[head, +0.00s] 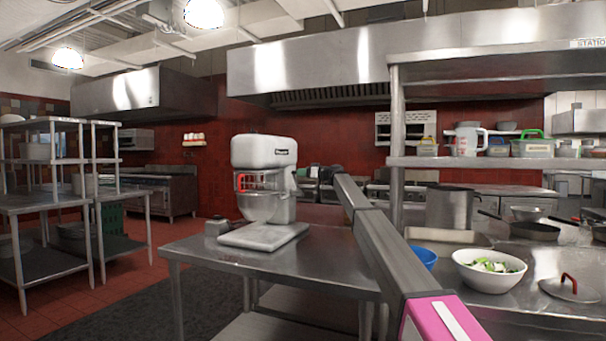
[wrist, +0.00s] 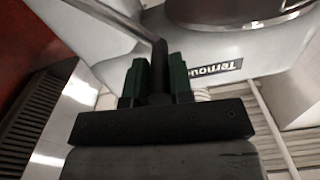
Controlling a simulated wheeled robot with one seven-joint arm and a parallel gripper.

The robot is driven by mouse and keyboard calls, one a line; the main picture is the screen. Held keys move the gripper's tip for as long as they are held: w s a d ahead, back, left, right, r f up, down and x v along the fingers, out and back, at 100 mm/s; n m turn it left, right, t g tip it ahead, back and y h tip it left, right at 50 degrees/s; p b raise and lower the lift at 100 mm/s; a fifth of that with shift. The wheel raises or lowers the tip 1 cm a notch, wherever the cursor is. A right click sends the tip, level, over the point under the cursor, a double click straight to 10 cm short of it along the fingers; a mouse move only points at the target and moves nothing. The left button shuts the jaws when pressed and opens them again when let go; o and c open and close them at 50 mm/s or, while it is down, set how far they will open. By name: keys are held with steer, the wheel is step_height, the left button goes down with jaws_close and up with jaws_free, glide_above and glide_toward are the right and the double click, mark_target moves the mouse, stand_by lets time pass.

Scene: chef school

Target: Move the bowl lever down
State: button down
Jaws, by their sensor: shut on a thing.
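The white stand mixer (head: 264,152) stands on a metal table, with its metal bowl (head: 258,206) under the head and a red part above the bowl. In the wrist view the mixer's pale body (wrist: 240,50) with its dark name label fills the top. The bowl lever (wrist: 118,20) is a thin grey rod slanting down to a dark end. My gripper (wrist: 157,66) has its two dark green fingers closed on either side of that dark end. In the head view my arm reaches toward the mixer's right side; the gripper and lever cannot be made out there.
The metal table (head: 325,262) is mostly bare around the mixer; a small grey object (head: 216,226) sits at its left. A white bowl of greens (head: 488,270), a blue bowl (head: 424,257) and a pot (head: 450,207) stand on the right counter, below a loaded shelf (head: 490,162).

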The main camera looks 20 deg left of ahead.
steer(key=shift+s+f+n, duration=0.3)
steer(key=shift+s, duration=0.2)
step_height(320, 180, down, 20)
steer(key=s+n, duration=0.2)
steer(key=n, duration=0.8)
steer(key=shift+n, duration=0.4)
steer(key=shift+a, duration=0.1)
steer(key=c, duration=1.1)
jaws_free()
steer(key=shift+f, duration=0.1)
steer(key=shift+o, duration=0.4)
